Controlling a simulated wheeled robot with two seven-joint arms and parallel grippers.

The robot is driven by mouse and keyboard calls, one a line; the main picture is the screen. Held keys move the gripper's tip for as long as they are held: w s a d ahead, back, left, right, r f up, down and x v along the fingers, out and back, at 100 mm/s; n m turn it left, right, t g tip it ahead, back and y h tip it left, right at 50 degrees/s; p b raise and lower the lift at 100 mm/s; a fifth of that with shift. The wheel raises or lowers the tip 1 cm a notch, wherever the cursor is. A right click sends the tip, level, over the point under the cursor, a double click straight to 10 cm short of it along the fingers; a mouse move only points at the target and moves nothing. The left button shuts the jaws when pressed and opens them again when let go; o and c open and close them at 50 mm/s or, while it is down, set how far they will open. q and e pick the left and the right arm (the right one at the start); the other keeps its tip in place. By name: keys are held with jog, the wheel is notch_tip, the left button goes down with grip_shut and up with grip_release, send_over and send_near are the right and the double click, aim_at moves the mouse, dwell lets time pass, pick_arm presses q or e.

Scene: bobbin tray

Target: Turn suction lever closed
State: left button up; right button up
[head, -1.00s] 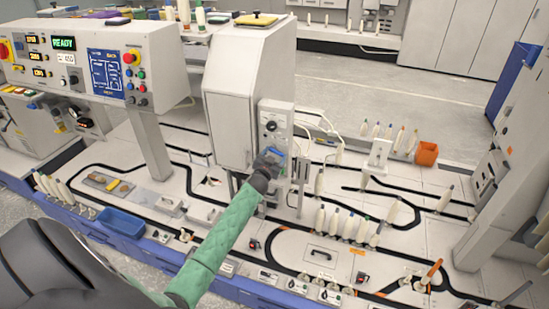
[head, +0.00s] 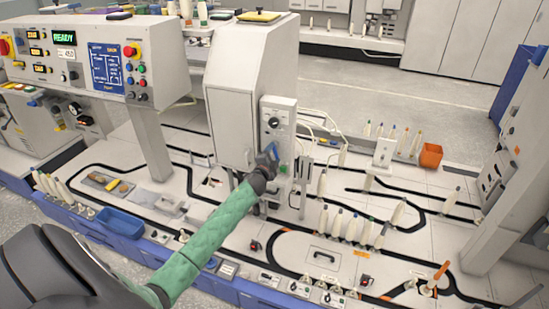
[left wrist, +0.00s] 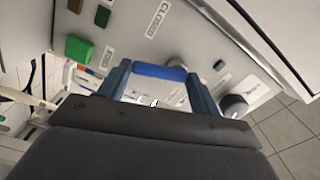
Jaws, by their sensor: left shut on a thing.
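The suction lever (left wrist: 160,72) shows in the left wrist view as a bright blue bar between my blue-grey fingers. My left gripper (left wrist: 158,82) is shut on it. In the head view my left gripper (head: 269,157) is at the front of the grey control panel (head: 277,120) on the tall cabinet, and largely hides the lever. A CLOSED label (left wrist: 157,20) lies on the panel beyond the bar in the wrist view, apart from it. My right gripper is not in view.
A black dial (head: 274,124) is above my gripper on the panel. A green button (left wrist: 79,48) is left of the lever in the wrist view. White bobbins (head: 350,228) stand to the right. A blue tray (head: 120,222) is at the left. An orange bin (head: 431,155) is at the right.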

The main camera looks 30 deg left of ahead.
pick_arm(q)
jog(key=shift+s+a+f+m+b, duration=0.1)
jog(key=shift+a+f+m+b, duration=0.05)
jog(key=shift+m, duration=0.8)
jog(key=shift+a+f+m+b, duration=0.1)
jog(key=shift+a+m+b, duration=0.05)
jog(key=shift+m, duration=0.8)
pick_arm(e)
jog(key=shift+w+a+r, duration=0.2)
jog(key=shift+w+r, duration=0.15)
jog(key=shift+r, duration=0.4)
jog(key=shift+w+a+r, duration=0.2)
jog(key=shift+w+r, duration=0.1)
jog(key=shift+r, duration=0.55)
pick_arm(q)
jog(key=o, duration=1)
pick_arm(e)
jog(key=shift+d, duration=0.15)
pick_arm(q)
jog(key=shift+b+v, duration=1.05)
jog(key=shift+v, duration=2.85)
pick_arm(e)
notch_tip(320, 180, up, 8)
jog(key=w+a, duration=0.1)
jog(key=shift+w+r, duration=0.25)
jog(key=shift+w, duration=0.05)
pick_arm(q)
jog(key=shift+a, duration=0.1)
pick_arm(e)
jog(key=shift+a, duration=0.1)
